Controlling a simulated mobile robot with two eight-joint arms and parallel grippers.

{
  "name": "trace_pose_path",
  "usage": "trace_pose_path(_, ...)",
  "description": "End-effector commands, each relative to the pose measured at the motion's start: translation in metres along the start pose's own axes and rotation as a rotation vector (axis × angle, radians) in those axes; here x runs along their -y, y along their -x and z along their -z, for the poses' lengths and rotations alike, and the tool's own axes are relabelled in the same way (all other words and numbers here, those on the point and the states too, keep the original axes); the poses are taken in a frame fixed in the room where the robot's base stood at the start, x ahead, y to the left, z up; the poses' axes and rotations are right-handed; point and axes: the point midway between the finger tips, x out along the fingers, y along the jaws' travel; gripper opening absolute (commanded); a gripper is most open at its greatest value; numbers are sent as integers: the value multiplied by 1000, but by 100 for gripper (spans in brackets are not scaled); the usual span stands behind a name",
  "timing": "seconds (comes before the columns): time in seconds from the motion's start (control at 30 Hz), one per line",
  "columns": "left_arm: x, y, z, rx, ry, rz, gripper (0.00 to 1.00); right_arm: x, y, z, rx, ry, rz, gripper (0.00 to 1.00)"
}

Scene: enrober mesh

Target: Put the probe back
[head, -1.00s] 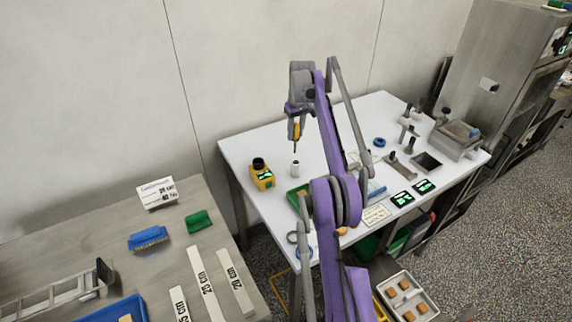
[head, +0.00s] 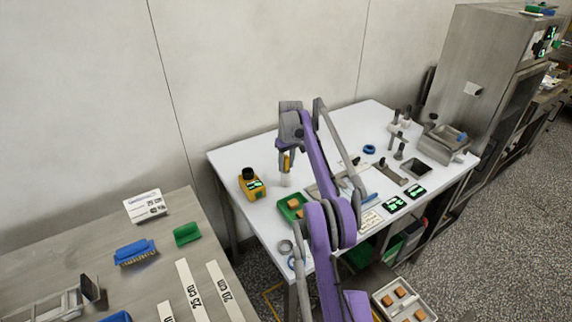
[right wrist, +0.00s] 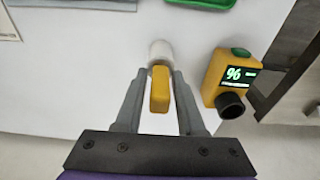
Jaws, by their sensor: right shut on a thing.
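The probe has a yellow handle, which shows in the right wrist view (right wrist: 159,92) between my fingers and in the head view (head: 287,163). My right gripper (head: 287,158) is shut on this handle and points down. A small whitish cylindrical holder (head: 285,181) stands upright on the white table directly below; its top also shows in the right wrist view (right wrist: 160,50). The probe's thin tip is hidden, and I cannot tell how deep it sits in the holder. My left gripper is not in view.
A yellow meter (head: 252,184) with a lit display and black knob stands just left of the holder, close to my right gripper. A green tray (head: 283,212) with brown pieces lies nearer. The white table (head: 235,159) is bare behind the meter.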

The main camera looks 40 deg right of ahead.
Motion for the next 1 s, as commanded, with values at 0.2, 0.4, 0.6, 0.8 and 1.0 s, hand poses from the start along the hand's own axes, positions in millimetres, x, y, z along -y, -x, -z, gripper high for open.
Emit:
trace_pose_path(0.2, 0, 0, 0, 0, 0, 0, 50, 0, -3, 0, 0, 0, 0, 56)
trace_pose_path(0.4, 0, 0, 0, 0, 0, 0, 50, 0, -3, 0, 0, 0, 0, 68)
trace_pose_path(0.6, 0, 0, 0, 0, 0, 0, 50, 0, 0, 0, 0, 0, 0, 68)
trace_pose_path(0.8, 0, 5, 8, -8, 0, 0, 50, 0, 29, 2, -2, 0, 0, 68)
trace_pose_path(1.0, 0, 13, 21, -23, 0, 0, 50, 0, 75, 3, -4, 0, 0, 68)
